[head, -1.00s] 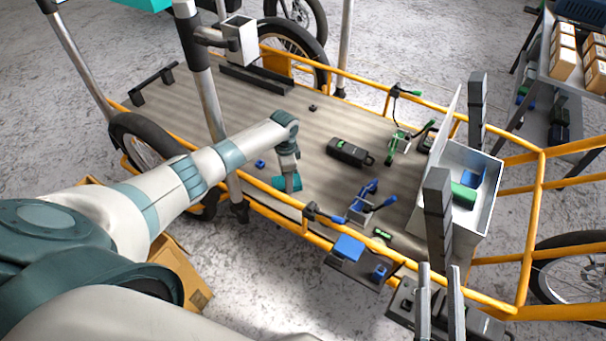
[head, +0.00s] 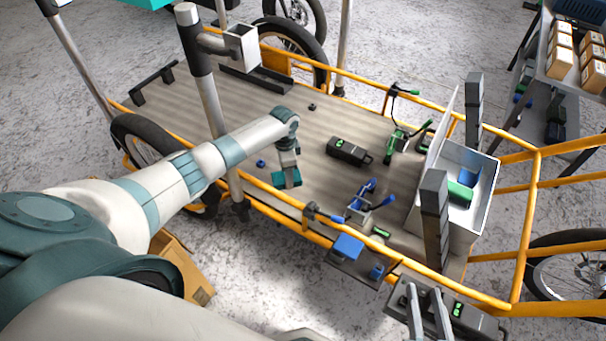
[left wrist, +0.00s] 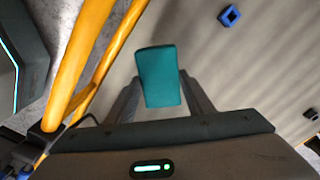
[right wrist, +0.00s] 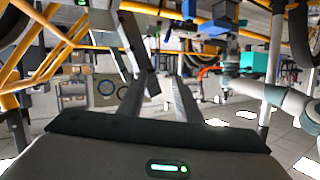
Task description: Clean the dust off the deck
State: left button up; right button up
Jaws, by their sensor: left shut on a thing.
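The deck (head: 225,115) of the cargo bike is a grey-brown board with darker stripes, inside a yellow rail frame. I cannot tell dust from the board's shading. My left gripper (head: 288,172) reaches over the near rail and is shut on a teal block (head: 286,180), held low at the deck's near side. In the left wrist view the teal block (left wrist: 158,77) sits between both fingers; whether it touches the deck is unclear. My right gripper (head: 428,312) is outside the near rail at the lower right. Its fingers are apart and empty in the right wrist view (right wrist: 160,95).
On the deck are a blue nut (head: 261,164), a black knob (head: 312,107), a black battery-like case (head: 348,151), a blue clamp (head: 371,197) and a green clamp (head: 397,136). An open white box (head: 482,205) stands at the right end. A metal post (head: 209,105) rises beside my left arm.

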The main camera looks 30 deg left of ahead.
pick_arm(q)
jog(key=shift+r+p, duration=0.85)
jog(key=shift+p, duration=0.05)
jog(key=shift+r+p, duration=0.45)
jog(key=shift+p, duration=0.1)
jog(key=shift+r, duration=0.2)
pick_arm(e)
jog(key=s+d+f+g+h, duration=0.2)
jog(key=s+d+f+g, duration=0.2)
jog(key=s+f+g, duration=0.2)
jog(key=shift+f, duration=0.8)
pick_arm(q)
jog(key=shift+r+p, duration=0.15)
jog(key=shift+p, duration=0.25)
pick_arm(e)
jog(key=shift+f, duration=0.1)
